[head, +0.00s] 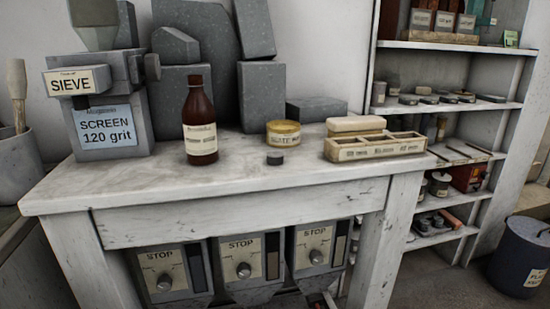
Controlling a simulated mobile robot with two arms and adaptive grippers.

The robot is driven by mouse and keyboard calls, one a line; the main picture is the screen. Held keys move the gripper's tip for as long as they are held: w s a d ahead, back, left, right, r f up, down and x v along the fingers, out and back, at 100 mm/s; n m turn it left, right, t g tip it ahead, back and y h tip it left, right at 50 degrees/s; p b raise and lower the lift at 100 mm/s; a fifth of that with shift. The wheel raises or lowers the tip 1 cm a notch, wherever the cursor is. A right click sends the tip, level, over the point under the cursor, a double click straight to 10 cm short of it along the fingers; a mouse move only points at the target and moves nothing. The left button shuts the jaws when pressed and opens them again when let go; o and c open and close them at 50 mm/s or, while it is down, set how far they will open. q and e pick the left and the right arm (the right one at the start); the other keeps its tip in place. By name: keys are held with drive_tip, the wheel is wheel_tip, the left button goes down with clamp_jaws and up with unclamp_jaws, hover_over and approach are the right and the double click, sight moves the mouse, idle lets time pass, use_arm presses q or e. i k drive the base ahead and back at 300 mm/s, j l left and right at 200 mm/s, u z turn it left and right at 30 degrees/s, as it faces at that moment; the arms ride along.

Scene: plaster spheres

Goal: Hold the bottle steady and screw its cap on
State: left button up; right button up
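A brown bottle (199,118) with a pale label stands upright on the white worktable (120,187), left of its middle. The bottle's neck is narrow; whether its top is open is too small to tell. A small dark grey disc, which looks like the cap (275,158), lies on the table to the right of the bottle and apart from it, near the front edge. Neither of my grippers shows in the head view.
A sieve machine (112,110) stands left of the bottle. A yellow tin (284,134) is behind the cap, and a wooden divided box (375,148) is to the right. Grey stone blocks (263,95) line the back. The table front by the bottle is clear.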

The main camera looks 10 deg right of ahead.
sight(198, 115)
drive_tip(key=l+u, duration=0.15)
drive_tip(key=u, duration=0.65)
drive_tip(key=k+l+u, duration=0.15)
drive_tip(key=l+u, duration=0.15)
drive_tip(key=l, duration=0.15)
drive_tip(key=k+l+u, duration=0.15)
drive_tip(key=l+u, duration=0.15)
drive_tip(key=k+l+u, duration=0.3)
drive_tip(key=l, duration=0.2)
drive_tip(key=k+l, duration=0.5)
drive_tip(key=l, duration=0.25)
